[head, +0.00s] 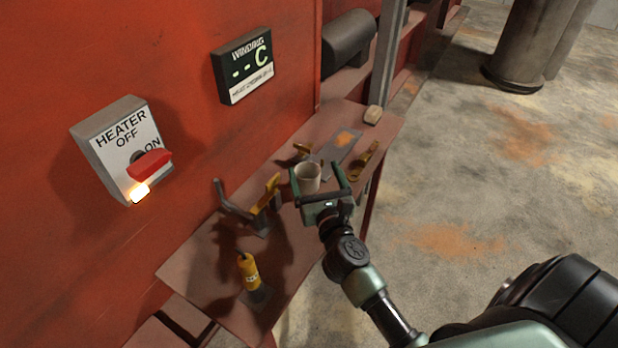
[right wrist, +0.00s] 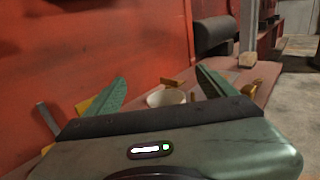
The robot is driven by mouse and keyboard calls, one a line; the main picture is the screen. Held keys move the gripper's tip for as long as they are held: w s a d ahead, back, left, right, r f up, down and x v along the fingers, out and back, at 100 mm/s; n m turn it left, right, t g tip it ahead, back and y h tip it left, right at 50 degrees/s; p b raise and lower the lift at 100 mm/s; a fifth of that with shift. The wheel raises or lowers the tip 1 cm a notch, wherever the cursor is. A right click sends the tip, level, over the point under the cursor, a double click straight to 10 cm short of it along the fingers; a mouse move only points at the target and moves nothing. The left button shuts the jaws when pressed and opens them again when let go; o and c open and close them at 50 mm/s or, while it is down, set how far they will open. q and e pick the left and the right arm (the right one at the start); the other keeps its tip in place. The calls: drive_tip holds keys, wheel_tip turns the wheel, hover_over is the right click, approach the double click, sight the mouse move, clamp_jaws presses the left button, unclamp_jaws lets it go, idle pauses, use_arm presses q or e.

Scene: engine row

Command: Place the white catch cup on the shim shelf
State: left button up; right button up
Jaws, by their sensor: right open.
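The white catch cup (head: 308,177) stands upright on a narrow brown shelf (head: 205,258) along the red wall. My right gripper (head: 320,180) is open, with its two green fingers on either side of the cup in the head view. In the right wrist view the cup (right wrist: 166,97) shows between the spread fingers (right wrist: 160,85), its lower part hidden by the gripper body. I cannot tell whether the fingers touch it. My left gripper is not in view. I cannot tell whether this brown shelf is the shim shelf.
On the shelf are a yellow bottle-like item (head: 248,270), a yellow bracket with a grey handle (head: 265,200), a grey plate (head: 338,150), a brass piece (head: 363,162) and a beige block (head: 373,115). A heater switch (head: 125,150) and a display (head: 243,68) are on the wall. Floor at right is open.

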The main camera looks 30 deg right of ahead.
drive_tip(key=b, duration=0.5)
approach(305, 167)
drive_tip(key=shift+w+d+p, duration=0.2)
drive_tip(key=shift+w+p, duration=0.25)
drive_tip(key=shift+w, duration=0.25)
drive_tip(key=x, duration=0.5)
drive_tip(key=shift+w+d, duration=0.1)
drive_tip(key=shift+w, duration=0.25)
drive_tip(key=c, duration=1.6)
wheel_tip(305, 167, up, 20)
drive_tip(key=p, duration=0.9)
drive_tip(key=s+a+f+n+y, duration=0.1)
drive_tip(key=s+a, duration=0.5)
drive_tip(key=s, duration=0.6)
drive_tip(key=s+a+f+n+y, duration=0.2)
drive_tip(key=s+a, duration=0.4)
drive_tip(key=s, duration=0.6)
drive_tip(key=shift+s+t+y, duration=0.3)
drive_tip(key=shift+s+y, duration=0.1)
drive_tip(key=shift+y, duration=0.4)
drive_tip(key=shift+w+a, duration=0.1)
